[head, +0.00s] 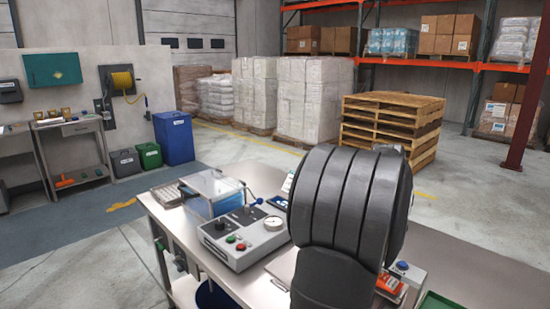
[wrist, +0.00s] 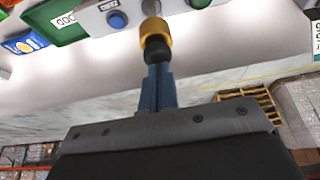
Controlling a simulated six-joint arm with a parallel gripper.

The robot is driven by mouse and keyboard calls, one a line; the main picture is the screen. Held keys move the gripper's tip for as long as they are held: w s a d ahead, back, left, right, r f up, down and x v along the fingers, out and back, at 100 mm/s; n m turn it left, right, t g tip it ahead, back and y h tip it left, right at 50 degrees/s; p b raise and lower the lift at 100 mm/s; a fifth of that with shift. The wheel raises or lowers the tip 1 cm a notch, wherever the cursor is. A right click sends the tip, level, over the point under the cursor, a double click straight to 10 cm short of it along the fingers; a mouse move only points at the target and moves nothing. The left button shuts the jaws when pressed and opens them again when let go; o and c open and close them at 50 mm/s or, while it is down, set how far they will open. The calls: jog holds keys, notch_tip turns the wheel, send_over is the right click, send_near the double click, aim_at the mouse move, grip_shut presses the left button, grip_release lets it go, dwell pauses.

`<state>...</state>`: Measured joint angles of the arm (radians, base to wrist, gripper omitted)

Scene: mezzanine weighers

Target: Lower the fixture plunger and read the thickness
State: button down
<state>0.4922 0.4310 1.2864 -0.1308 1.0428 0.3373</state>
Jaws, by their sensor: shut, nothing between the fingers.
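In the wrist view, my gripper (wrist: 159,72) has its blue fingers together, with nothing between them. Just beyond the fingertips is a plunger-like part with a gold collar (wrist: 155,32) and a dark rounded end. The fingertips line up with its dark end; I cannot tell whether they touch it. Behind it is a grey box with a blue button (wrist: 117,19) and a small label. A blue button (head: 402,266) also shows right of my arm in the head view. My arm hides the gripper and plunger there. No thickness reading is legible.
A grey control box with a round dial (head: 272,224) and a clear-covered case (head: 212,190) stand on the bench left of my arm. A green tray (wrist: 58,20) lies near the plunger. A pallet stack (head: 390,125) stands beyond the bench.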

jog(key=shift+f, duration=0.4)
notch_tip(320, 180, up, 8)
dwell(0.9)
jog(key=shift+f, duration=3.95)
